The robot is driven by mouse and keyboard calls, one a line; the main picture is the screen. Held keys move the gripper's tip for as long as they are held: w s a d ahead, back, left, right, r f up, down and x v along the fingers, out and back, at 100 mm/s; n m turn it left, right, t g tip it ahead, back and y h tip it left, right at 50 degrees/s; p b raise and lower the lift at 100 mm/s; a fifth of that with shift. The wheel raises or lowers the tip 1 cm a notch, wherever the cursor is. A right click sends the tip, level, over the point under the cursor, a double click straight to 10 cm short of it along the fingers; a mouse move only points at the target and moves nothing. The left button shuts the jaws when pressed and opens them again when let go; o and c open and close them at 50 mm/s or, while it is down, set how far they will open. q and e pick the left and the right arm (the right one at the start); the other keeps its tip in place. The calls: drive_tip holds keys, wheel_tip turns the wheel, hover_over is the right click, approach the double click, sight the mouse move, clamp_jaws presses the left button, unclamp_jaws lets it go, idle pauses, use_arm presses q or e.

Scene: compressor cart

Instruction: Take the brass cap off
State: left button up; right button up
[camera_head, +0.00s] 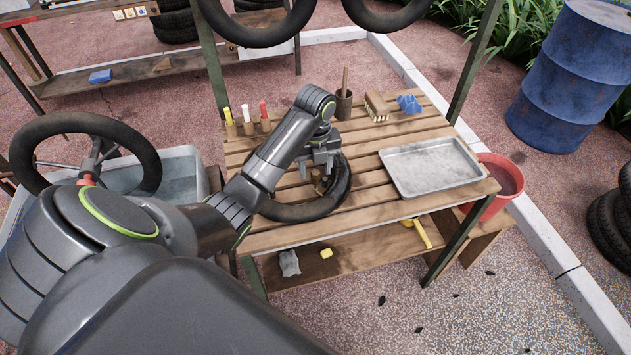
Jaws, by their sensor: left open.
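A dark tyre or tube ring (341,190) lies flat on the slatted wooden table. My left gripper (320,172) points down over the ring's opening, open. A small brownish-gold piece (316,176) shows right at its fingertips. It may be the brass cap, but it is too small and too covered by the fingers to be sure. I cannot tell whether the fingers touch it. My left arm hides the far left part of the ring. My right gripper is not in view.
A metal tray (432,165) lies on the table's right side. A brush (376,107), a blue cloth (409,104), a dark cup (343,104) and coloured markers (247,119) stand along the back. A red bucket (497,187) is beside the table. A water tub (182,176) is at left.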

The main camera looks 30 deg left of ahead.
use_arm(q)
drive_tip(key=shift+f, duration=0.85)
drive_tip(key=c, duration=1)
drive_tip(key=shift+r, duration=0.15)
drive_tip(key=shift+r, duration=0.25)
wheel_tip(320, 180, up, 2)
drive_tip(key=shift+r+p, duration=0.2)
drive_tip(key=shift+p, duration=0.1)
wheel_tip(320, 180, up, 6)
drive_tip(key=p, duration=0.6)
drive_tip(key=shift+r, duration=0.15)
wheel_tip(320, 180, up, 6)
drive_tip(key=p, duration=0.7)
hover_over(315, 172)
drive_tip(key=shift+f, duration=0.2)
